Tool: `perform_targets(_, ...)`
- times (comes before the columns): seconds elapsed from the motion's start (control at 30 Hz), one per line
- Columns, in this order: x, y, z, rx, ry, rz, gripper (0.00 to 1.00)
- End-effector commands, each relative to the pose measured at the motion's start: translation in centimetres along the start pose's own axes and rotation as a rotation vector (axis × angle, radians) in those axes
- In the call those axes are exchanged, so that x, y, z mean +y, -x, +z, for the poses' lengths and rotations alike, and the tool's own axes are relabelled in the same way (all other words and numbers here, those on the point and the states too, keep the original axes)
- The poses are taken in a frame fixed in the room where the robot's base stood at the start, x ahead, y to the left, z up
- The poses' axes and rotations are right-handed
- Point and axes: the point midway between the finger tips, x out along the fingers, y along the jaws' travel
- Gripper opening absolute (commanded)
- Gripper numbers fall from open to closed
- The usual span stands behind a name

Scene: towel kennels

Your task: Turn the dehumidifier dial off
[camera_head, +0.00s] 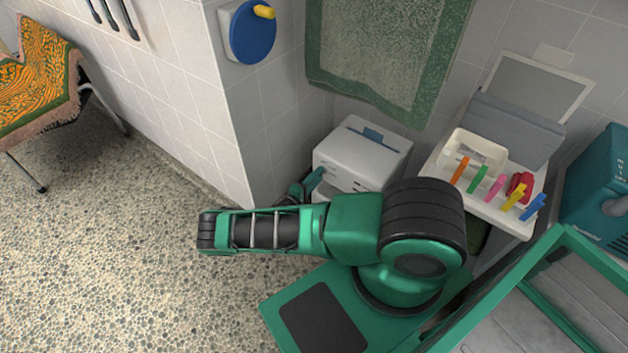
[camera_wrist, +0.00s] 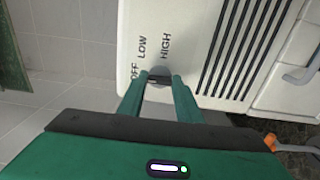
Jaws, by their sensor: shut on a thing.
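The dehumidifier (camera_head: 365,150) is a white box against the tiled wall in the head view. In the wrist view its white front panel (camera_wrist: 190,20) carries the words OFF, LOW and HIGH beside dark vent slots. The small grey dial (camera_wrist: 159,71) sits below these words. My gripper (camera_wrist: 159,79) is shut on the dial, with one green finger on each side. The fingers partly hide the dial, and I cannot tell which setting it points to. In the head view my gripper (camera_head: 312,182) reaches the front of the dehumidifier, partly hidden by my arm.
A white shelf unit (camera_head: 520,222) with several coloured pegs stands right of the dehumidifier. A teal box (camera_head: 598,180) is at the far right. A green towel (camera_head: 385,55) hangs above. A blue disc (camera_head: 250,35) is on the wall corner.

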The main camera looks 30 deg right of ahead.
Motion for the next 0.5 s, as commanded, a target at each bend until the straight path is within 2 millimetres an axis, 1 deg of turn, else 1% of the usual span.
perform_targets(0.03, -0.29, -0.13, 0.41, -0.006, 0.007, -0.004, 0.09)
perform_targets(0.23, -0.35, -0.09, 0.38, -0.006, 0.007, -0.006, 0.09)
perform_targets(0.27, -0.35, -0.08, 0.38, -0.005, 0.007, -0.006, 0.38)
perform_targets(0.3, -0.33, -0.07, 0.35, -0.005, 0.006, -0.006, 0.48)
perform_targets(0.33, -0.32, -0.05, 0.32, -0.004, 0.006, -0.005, 0.5)
perform_targets(0.5, -0.21, 0.0, 0.15, -0.002, 0.003, -0.004, 0.5)
